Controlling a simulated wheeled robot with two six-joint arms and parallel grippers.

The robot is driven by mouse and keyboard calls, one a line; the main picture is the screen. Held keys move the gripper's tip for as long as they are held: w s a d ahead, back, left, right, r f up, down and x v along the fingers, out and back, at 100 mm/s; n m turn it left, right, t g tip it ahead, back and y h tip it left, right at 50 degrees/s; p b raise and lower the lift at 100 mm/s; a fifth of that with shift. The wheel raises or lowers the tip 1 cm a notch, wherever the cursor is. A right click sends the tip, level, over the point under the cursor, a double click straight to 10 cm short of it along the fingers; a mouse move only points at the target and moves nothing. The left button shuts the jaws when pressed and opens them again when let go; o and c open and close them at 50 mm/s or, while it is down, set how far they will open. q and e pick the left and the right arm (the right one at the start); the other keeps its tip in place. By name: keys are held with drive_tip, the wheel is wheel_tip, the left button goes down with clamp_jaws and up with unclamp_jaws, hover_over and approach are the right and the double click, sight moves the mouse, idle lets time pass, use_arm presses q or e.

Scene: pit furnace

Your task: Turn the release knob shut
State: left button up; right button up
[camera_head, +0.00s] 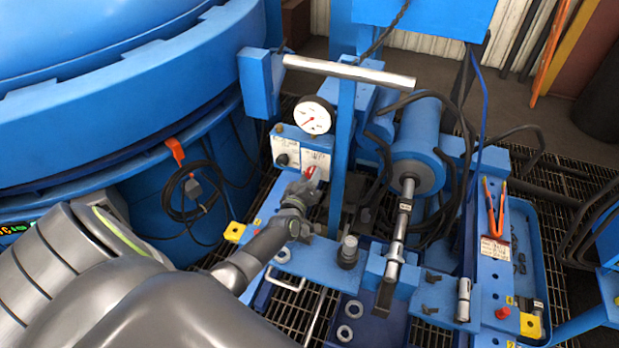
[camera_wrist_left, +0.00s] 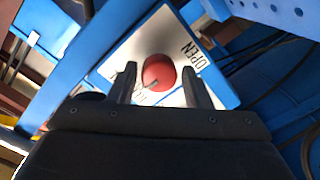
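The release knob (camera_wrist_left: 158,71) is round and red, on a white plate in the left wrist view. The plate bears the word OPEN to the right of the knob; lettering below it is partly hidden. In the head view, a bit of the red knob (camera_head: 309,171) shows just beyond my left gripper (camera_head: 306,186). In the left wrist view my left gripper (camera_wrist_left: 160,80) is open, one finger on each side of the knob, with visible gaps. I cannot tell how deep the fingers reach along it. My right gripper is not in view.
A pressure gauge (camera_head: 314,115) stands above the plate, beside a blue upright (camera_head: 342,155). A silver bar (camera_head: 349,71) crosses above. A black knob (camera_head: 282,159) sits left of the red one. The large blue furnace (camera_head: 110,90) fills the left. A cylinder with a rod (camera_head: 405,205) is at right.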

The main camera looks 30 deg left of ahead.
use_arm(q)
drive_tip(key=shift+o, duration=1)
drive_tip(key=shift+s, duration=0.1)
drive_tip(key=v, duration=1.7)
drive_tip(key=shift+s+d+r, duration=0.1)
drive_tip(key=shift+d, duration=0.1)
